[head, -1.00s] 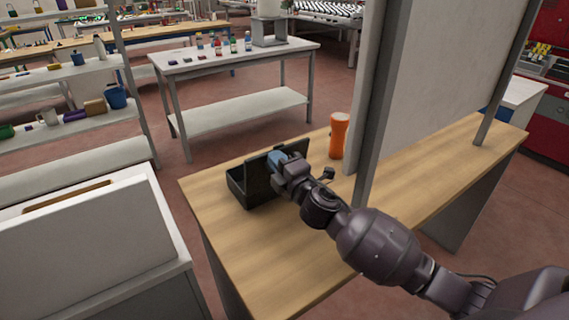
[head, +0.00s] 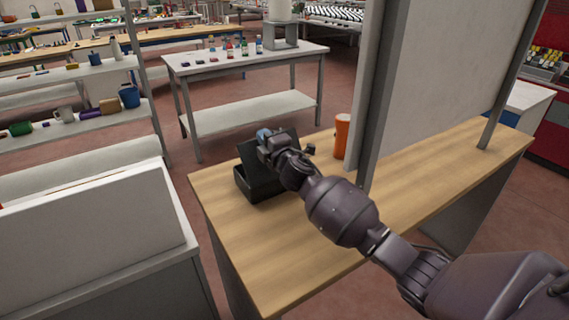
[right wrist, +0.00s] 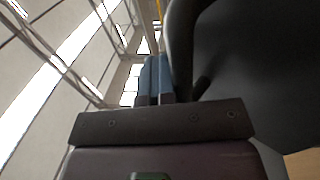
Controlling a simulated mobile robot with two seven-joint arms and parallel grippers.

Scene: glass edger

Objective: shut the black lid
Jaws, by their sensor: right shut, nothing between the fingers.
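The black lid (head: 250,152) stands raised and tilted on a black box (head: 261,188) on the wooden table. My right gripper (head: 263,134) is at the lid's upper edge; its arm hides part of the lid and box. In the right wrist view the blue fingers (right wrist: 155,77) are together, with nothing between them. The dark surface of the lid (right wrist: 255,70) fills the right side there, close beside the fingers. I cannot tell if they touch. My left gripper is not in view.
An orange cup-like object (head: 342,136) stands behind my arm, near a grey-framed upright panel (head: 440,75). The wooden tabletop (head: 255,242) is clear in front of the box. A white cabinet (head: 95,225) stands to the left.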

